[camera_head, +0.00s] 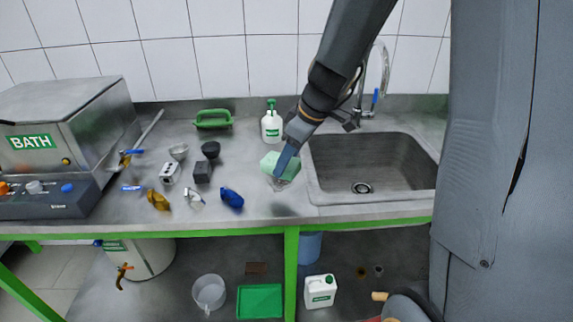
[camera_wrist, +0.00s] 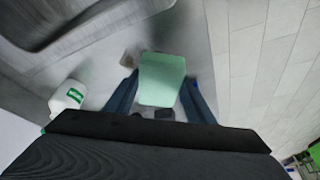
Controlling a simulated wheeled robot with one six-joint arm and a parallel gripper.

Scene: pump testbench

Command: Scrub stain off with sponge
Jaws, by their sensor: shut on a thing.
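My gripper (camera_head: 285,160) is shut on a pale green sponge (camera_head: 270,162). It holds the sponge over the grey counter, left of the sink. In the wrist view the sponge (camera_wrist: 161,80) sits between the two blue fingers. A dark smudge (camera_head: 284,210) lies on the counter near its front edge, below the sponge; I cannot tell whether it is a stain or a shadow. A small brownish patch (camera_wrist: 130,58) shows beside the sponge in the wrist view, too blurred to identify. Whether the sponge touches the counter is unclear.
The sink (camera_head: 372,165) with a tall tap (camera_head: 384,75) is at right. A white bottle with green cap (camera_head: 271,124) stands behind the sponge.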

